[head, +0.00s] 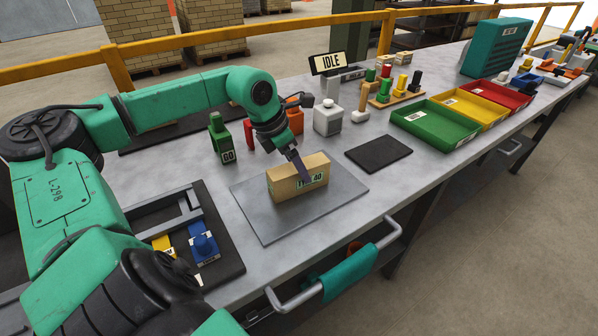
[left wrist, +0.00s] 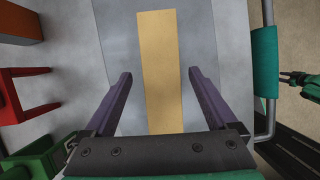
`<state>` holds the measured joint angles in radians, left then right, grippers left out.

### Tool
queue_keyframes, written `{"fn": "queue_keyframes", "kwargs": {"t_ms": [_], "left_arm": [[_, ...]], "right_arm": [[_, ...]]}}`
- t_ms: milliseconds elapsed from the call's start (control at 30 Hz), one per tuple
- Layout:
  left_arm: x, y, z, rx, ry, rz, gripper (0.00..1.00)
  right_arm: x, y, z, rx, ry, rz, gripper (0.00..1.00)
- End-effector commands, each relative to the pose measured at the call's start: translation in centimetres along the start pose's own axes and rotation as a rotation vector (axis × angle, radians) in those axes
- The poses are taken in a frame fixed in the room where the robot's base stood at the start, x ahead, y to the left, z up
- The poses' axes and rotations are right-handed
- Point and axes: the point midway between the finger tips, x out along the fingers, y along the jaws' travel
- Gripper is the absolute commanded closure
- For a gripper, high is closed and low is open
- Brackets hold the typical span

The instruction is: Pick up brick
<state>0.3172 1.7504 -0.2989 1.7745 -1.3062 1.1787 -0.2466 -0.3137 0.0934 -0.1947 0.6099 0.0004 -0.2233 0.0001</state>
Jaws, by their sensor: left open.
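The brick (head: 287,180) is tan and stands on a grey plate (head: 262,218) on the bench, with a label reading partly "40" on its front face. In the left wrist view the brick (left wrist: 160,65) runs lengthwise between the two purple fingers. My left gripper (head: 301,168) is at the brick from above in the head view. In the left wrist view my left gripper (left wrist: 158,88) is open, with visible gaps between each finger and the brick.
A green "GO" block (head: 221,140) and a red stand (head: 249,134) are behind the plate. A dark mat (head: 379,153) lies to the right, with green (head: 436,122), yellow (head: 470,107) and red (head: 499,93) trays beyond. A handle (head: 335,268) runs along the front edge.

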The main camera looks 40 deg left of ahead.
Motion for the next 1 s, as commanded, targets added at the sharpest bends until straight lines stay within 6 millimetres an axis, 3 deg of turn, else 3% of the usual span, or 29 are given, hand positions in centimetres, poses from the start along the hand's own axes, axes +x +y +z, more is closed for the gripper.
{"fn": "queue_keyframes", "kwargs": {"t_ms": [167,300,567,800,1000], "left_arm": [[2.4,-0.3,0.1,-0.001,-0.003,-0.008,0.09],[4.6,-0.2,0.0,-0.002,-0.005,-0.004,0.09],[5.3,-0.1,-0.1,0.000,-0.001,0.000,0.09],[5.3,-0.1,-0.1,0.000,-0.002,0.000,0.93],[5.2,-0.1,0.0,0.000,-0.005,0.001,0.93]], "right_arm": [[-1.9,-0.3,-2.4,0.001,0.038,-0.005,0.50],[-2.3,-1.1,-2.7,0.003,0.043,-0.015,0.50],[-2.1,-1.3,-2.3,0.001,0.036,-0.018,0.50],[-2.1,-1.0,-1.9,-0.001,0.029,-0.015,0.50],[-2.2,-0.8,-1.8,-0.002,0.028,-0.011,0.50]]}}
